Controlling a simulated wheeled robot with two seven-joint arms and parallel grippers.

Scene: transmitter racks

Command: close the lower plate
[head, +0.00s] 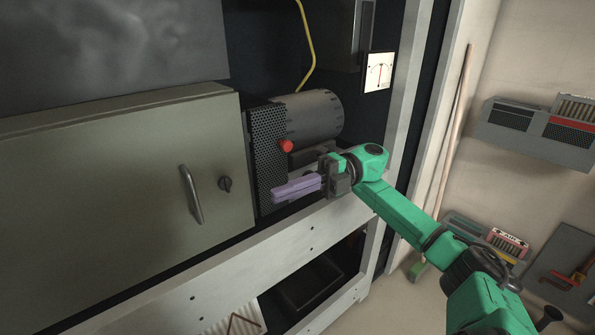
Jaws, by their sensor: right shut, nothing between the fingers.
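A large olive-green plate (100,190) fills the left of the head view, below a dark grey panel. My right gripper (274,193) has pale purple fingers, shut and empty, pointing left. It is to the right of the plate's right edge, in front of the black perforated panel (267,155), and apart from the handle. My left gripper is not in view.
A dark cylinder (312,117) with a red knob (286,146) is just above my right gripper. A pale rack beam (220,263) runs below the plate. A grey wall unit (538,128) hangs far right.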

